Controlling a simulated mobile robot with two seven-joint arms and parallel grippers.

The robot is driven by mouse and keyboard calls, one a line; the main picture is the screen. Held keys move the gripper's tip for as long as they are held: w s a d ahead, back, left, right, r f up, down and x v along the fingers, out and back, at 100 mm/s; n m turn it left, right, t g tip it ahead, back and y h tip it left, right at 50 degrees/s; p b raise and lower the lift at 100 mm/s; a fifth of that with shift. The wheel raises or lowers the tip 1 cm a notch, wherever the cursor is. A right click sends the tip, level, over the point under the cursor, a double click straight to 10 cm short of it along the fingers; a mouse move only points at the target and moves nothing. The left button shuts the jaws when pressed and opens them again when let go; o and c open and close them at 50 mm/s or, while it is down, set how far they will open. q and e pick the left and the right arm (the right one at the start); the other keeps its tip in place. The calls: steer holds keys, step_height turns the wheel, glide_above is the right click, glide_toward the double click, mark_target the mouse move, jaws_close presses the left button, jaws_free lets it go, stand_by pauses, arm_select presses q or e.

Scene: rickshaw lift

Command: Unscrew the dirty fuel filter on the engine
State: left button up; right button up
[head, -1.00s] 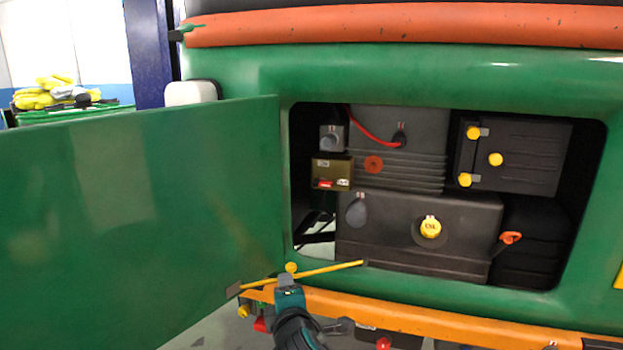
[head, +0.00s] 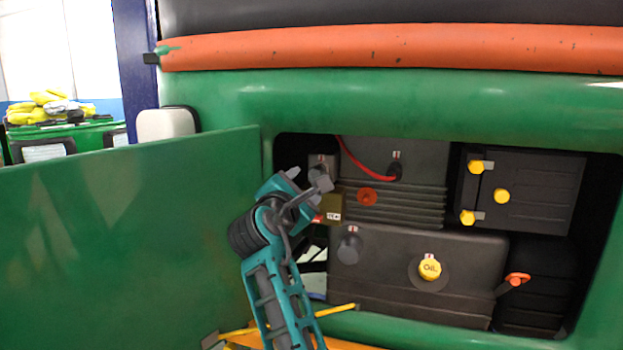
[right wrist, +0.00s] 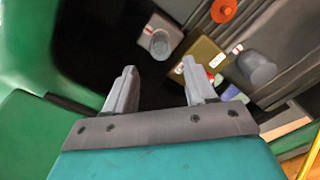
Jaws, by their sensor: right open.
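The open engine bay shows a small grey cylinder (head: 318,172) on a block at its upper left, and a dark round cap (head: 349,247) lower down on the engine. I cannot tell for certain which one is the fuel filter. In the right wrist view the grey cylinder (right wrist: 160,43) lies just beyond the fingertips, and the dark cap (right wrist: 257,68) is to the right. My right gripper (head: 308,180) is at the left side of the bay opening, open and empty; its fingers show spread apart in the right wrist view (right wrist: 158,68). My left gripper is not in view.
An olive box (right wrist: 206,62) sits close beside the grey cylinder. The green door (head: 120,250) stands open at the left. A yellow rod (head: 335,310) crosses below the opening. The yellow oil cap (head: 429,269) and black battery box (head: 535,195) are further right.

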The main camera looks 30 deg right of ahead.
mark_target(314, 177)
steer(key=x, duration=0.8)
steer(key=shift+w+d, duration=0.15)
steer(key=shift+w+d+m, duration=0.2)
steer(key=shift+w+m, duration=0.05)
steer(key=shift+m, duration=0.05)
steer(key=shift+f+m, duration=0.15)
steer(key=shift+m, duration=0.65)
steer(key=shift+f+m+b, duration=0.1)
steer(key=shift+m+b, duration=0.3)
steer(key=shift+m, duration=0.4)
steer(key=m+b, duration=0.6)
steer(key=m, duration=0.2)
steer(key=shift+s+f, duration=0.1)
steer(key=shift+m+b, duration=0.55)
steer(key=shift+m, duration=0.95)
steer(key=shift+r+m, duration=0.3)
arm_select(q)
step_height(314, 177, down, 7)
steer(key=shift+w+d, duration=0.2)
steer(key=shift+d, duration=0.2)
